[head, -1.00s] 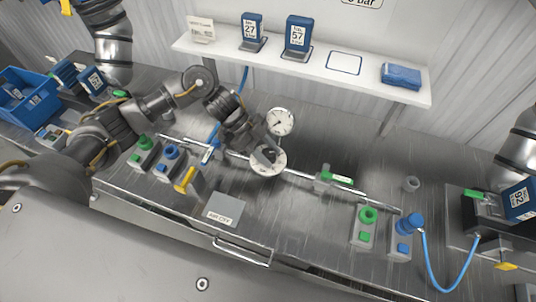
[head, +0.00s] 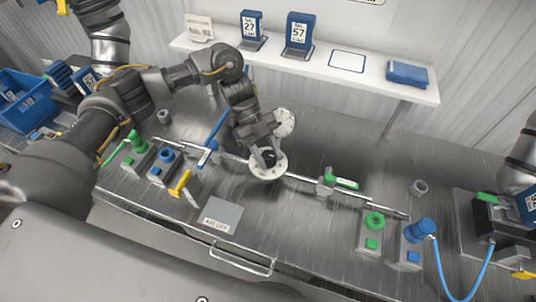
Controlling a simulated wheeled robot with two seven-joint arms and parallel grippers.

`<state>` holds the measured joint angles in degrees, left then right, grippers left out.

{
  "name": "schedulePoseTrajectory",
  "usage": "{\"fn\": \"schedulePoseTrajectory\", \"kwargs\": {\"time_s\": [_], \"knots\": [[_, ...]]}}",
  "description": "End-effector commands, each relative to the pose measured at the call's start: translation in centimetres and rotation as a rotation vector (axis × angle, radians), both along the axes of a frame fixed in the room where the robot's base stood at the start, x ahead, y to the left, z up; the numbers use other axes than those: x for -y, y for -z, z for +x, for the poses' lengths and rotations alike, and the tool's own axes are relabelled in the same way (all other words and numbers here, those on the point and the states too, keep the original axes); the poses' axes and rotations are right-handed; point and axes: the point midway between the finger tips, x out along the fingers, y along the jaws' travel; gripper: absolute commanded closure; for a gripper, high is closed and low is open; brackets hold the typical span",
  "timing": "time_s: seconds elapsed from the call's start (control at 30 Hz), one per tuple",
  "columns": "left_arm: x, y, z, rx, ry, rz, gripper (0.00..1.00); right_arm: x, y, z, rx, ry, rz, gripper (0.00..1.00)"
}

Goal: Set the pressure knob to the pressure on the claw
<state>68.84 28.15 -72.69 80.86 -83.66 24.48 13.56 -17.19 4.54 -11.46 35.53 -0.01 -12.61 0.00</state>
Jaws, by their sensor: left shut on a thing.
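The pressure knob (head: 268,166) is a round white dial plate with a dark middle, set in the metal pipe line on the bench. My left gripper (head: 268,158) points down over it, its fingers shut on the dark middle of the knob. The fingers hide much of the knob and its marks are too small to read. A round white pressure gauge (head: 286,122) stands just behind the knob, partly hidden by my gripper; its reading cannot be made out. No claw with a readable pressure shows. My right gripper is out of view.
A green-handled valve (head: 341,183) sits on the pipe to the right. Green and blue fittings stand at both ends of the bench. A grey "AIR OFF" plate (head: 222,215) lies in front. A white shelf (head: 320,69) behind bears blue numbered boxes.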

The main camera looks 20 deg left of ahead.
Motion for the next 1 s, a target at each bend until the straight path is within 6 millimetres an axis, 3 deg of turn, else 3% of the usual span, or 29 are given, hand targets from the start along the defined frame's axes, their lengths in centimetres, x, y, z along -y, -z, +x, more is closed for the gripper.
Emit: {"fn": "schedulePoseTrajectory", "kwargs": {"time_s": [0.27, 0.3, 0.47, 0.83, 1.0], "knots": [[0.0, 0.1, -0.1, -0.001, 0.001, 0.001, 0.84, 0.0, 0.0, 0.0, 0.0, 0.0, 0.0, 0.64], [0.0, 0.1, -0.1, -0.001, 0.001, 0.001, 0.6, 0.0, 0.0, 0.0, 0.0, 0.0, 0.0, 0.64], [0.0, 0.1, -0.1, -0.001, 0.0, 0.001, 0.4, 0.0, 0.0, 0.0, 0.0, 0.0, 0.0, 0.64], [-0.4, -0.3, 0.3, 0.002, -0.001, 0.002, 0.4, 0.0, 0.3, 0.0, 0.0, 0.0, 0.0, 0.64], [-1.9, -2.1, 1.6, 0.005, -0.002, 0.003, 0.4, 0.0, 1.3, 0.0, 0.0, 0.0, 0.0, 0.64]]}}
